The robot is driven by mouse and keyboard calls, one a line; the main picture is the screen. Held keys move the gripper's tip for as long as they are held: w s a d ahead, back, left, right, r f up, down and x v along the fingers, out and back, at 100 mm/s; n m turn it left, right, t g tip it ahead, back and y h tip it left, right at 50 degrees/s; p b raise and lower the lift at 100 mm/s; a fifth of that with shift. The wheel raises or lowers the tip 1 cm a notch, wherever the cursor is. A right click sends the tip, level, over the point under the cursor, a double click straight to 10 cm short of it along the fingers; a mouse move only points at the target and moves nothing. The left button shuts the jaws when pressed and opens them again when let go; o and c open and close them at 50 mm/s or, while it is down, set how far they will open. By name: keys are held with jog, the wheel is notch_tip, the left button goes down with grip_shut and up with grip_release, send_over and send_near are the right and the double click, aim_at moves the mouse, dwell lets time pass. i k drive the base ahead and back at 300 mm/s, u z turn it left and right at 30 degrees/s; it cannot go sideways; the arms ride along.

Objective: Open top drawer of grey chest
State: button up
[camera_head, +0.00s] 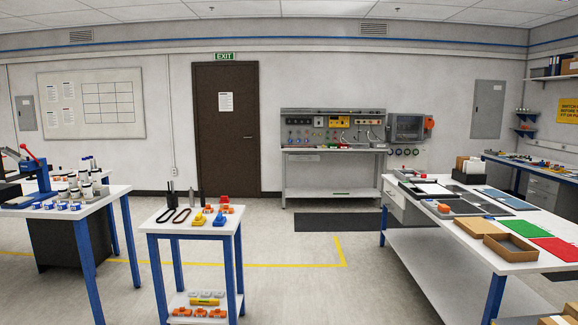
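A grey drawer unit (543,188), which may be the grey chest, stands under the far-right bench. Its upper front looks closed, and its lower part is hidden behind the nearer white table. A small light-grey drawer box (394,197) also hangs under the left end of that table and looks closed. A dark grey cabinet (65,243) stands under the left table; its drawer fronts cannot be made out. I cannot tell for sure which of these is the chest. My gripper is not in view.
A small blue-legged table (190,228) with orange and blue parts stands in front. The left table (105,194) carries a press and jars. The right white table (480,238) carries trays and boxes. Open floor (305,250) lies between the small and right tables.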

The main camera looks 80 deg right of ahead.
aim_at(549, 186)
jog(key=z, duration=5.65)
jog(key=i, duration=3)
jog(key=u, duration=0.05)
